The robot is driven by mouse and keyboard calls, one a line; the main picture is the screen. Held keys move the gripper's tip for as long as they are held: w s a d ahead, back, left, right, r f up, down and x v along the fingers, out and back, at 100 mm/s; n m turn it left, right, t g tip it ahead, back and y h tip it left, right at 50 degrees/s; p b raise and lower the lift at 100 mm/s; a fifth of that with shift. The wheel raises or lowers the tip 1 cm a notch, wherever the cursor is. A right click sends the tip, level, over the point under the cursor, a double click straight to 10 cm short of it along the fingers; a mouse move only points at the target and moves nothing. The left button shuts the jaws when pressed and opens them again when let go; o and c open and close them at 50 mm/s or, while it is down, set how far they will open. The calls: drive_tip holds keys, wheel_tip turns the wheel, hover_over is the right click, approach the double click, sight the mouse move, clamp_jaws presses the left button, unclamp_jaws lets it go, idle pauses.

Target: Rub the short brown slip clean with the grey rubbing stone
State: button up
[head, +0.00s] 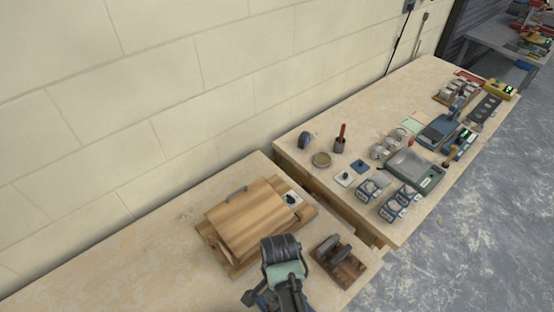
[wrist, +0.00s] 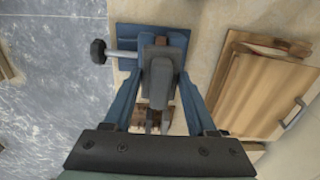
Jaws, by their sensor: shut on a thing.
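My gripper (wrist: 161,72) is shut on a grey block (wrist: 160,52), which I take to be the rubbing stone, between its blue fingers. The block is over a blue fixture (wrist: 125,36) with a black knob (wrist: 98,51) at its left. Whether the block touches anything below is hidden. In the head view, my arm hides most of this spot. A brown wooden tray (head: 350,272) with dark grey pieces (head: 341,254) lies just right of my arm.
A wooden board (head: 245,220) with a grey handle lies on the near bench, left of the tray, and shows in the wrist view (wrist: 262,95). Beyond a gap, a second bench (head: 300,160) holds several tins, boxes and scales. The near bench's left part is clear.

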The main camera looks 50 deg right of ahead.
drive_tip(key=shift+r+p, duration=0.5)
drive_tip(key=shift+r, duration=0.5)
